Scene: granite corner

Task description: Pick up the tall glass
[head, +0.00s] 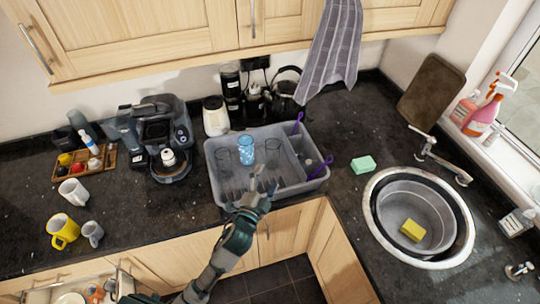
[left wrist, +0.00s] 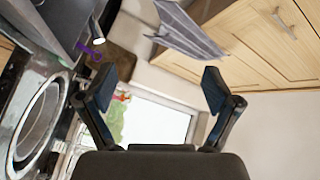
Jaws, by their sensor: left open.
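A grey plastic tub (head: 214,190) stands on the dark counter and holds several glasses. A blue patterned glass (head: 245,150) stands upright near its back wall. A clear glass (head: 272,150) is to its right and another clear glass (head: 223,158) to its left. I cannot tell for certain which one is the tall glass. My left gripper (head: 263,182) is open and empty over the tub's front edge, nearer than the glasses and apart from them. In the left wrist view my gripper (left wrist: 158,88) shows spread fingers with nothing between them; no glass can be made out there. My right gripper is not in view.
Purple-handled utensils (head: 321,167) stick up at the tub's right side. A coffee machine (head: 157,135) stands to the left, a kettle (head: 287,88) behind. A green sponge (head: 362,164) and the sink (head: 418,218) are right. Cupboards (head: 150,35) hang above.

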